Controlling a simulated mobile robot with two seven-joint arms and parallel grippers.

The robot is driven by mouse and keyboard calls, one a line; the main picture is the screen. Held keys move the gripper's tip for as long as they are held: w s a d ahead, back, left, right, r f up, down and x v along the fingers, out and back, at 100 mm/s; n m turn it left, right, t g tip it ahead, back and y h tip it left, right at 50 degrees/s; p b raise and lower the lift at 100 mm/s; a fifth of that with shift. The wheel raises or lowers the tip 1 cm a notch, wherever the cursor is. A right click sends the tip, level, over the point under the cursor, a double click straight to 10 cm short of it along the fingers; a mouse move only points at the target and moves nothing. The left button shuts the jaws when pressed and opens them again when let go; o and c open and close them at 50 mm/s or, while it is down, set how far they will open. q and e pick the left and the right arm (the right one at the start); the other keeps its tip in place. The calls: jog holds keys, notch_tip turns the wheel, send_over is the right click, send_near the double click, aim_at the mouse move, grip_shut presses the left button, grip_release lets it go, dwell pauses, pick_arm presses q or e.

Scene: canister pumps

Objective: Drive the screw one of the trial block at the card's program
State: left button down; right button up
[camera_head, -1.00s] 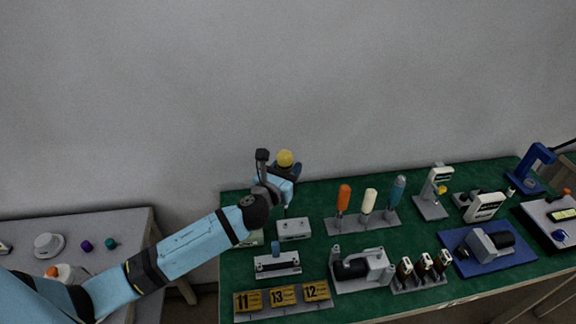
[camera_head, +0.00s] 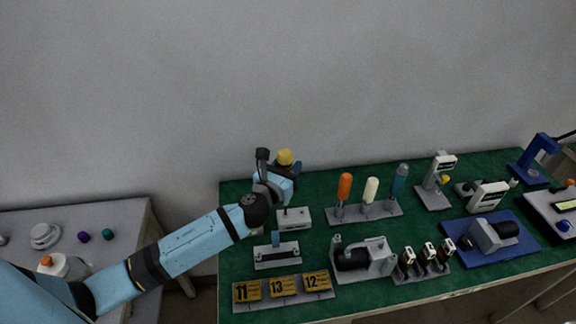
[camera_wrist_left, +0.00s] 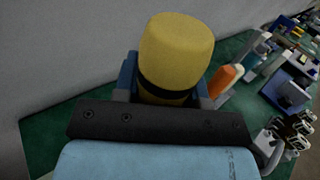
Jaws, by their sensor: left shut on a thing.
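My left gripper (camera_head: 294,172) is shut on a yellow-capped driver (camera_head: 285,157), held upright over the back left of the green bench. In the left wrist view the yellow handle (camera_wrist_left: 178,48) with its black band stands between the blue fingers. The driver's lower end is hard to make out, just above or at a small grey block (camera_head: 294,218); I cannot tell whether they touch. A grey block with a blue upright piece (camera_head: 277,255) lies in front. I cannot tell which block is the trial block. Yellow cards 11, 13 and 12 (camera_head: 283,287) stand at the front edge.
A rack (camera_head: 350,215) holds orange, white and teal-handled drivers to the right. A grey motor-like device (camera_head: 365,258), several small dark tools (camera_head: 427,262) and a blue plate (camera_head: 520,250) with a pump stand further right. A grey side table (camera_head: 125,215) is at left.

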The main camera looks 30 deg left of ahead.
aim_at(288, 152)
pick_arm(q)
jog(key=shift+f+p, duration=0.15)
jog(key=shift+p, duration=0.4)
dwell(1.9)
notch_tip(288, 152, up, 5)
jog(key=p, duration=0.5)
